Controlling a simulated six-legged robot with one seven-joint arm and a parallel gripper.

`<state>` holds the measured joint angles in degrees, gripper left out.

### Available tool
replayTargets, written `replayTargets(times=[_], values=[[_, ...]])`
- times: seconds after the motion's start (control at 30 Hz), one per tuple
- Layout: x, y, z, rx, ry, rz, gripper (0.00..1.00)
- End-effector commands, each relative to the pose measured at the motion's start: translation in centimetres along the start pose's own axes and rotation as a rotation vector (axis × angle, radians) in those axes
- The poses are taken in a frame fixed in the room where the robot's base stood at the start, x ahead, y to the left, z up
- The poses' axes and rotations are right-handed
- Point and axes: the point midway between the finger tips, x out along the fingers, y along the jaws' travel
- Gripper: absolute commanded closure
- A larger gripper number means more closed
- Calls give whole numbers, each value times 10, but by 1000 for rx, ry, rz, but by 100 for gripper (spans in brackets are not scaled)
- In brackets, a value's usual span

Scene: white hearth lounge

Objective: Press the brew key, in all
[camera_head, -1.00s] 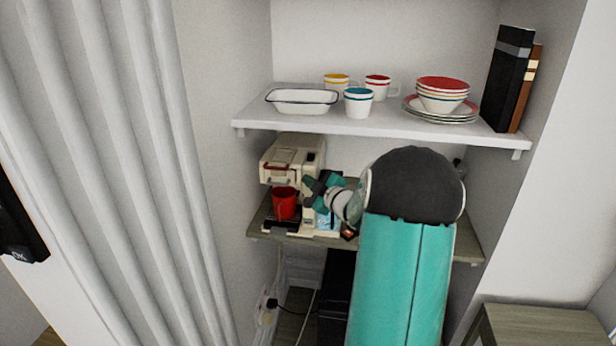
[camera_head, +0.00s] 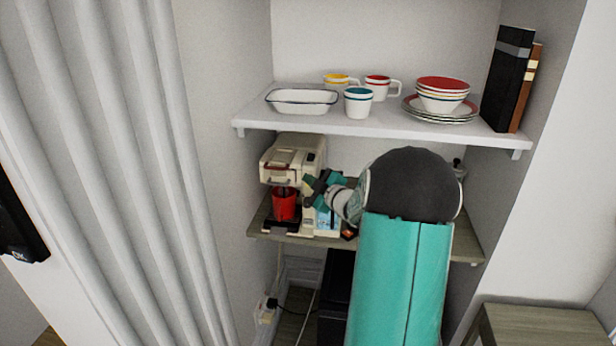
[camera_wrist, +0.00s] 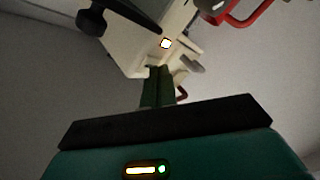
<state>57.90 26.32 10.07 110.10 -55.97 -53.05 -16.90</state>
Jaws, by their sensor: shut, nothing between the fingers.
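The cream coffee machine (camera_head: 296,160) stands on the lower shelf, and its pale body (camera_wrist: 135,50) fills the upper middle of the wrist view. A red mug (camera_head: 284,205) sits under its head, with a dark streak between the two. A small lit white key (camera_wrist: 166,43) with an orange edge shows on the machine in the wrist view. My gripper (camera_head: 318,186) is at the machine's right side. In the wrist view its shut green fingers (camera_wrist: 158,80) point at the body just below the lit key. I cannot tell whether they touch it.
The upper shelf (camera_head: 390,125) is above my arm and holds a white dish (camera_head: 302,107), cups, a bowl stack (camera_head: 442,95) and books (camera_head: 508,80). The lower shelf (camera_head: 272,238) is narrow. A wooden stool or table (camera_head: 540,325) stands at lower right.

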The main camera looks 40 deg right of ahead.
Motion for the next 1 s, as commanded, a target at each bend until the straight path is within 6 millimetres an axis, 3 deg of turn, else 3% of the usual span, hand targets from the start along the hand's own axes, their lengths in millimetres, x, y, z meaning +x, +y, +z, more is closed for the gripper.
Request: replayTargets(times=[1.0], values=[[-21, -16, -16, -1, 0, -1, 100]])
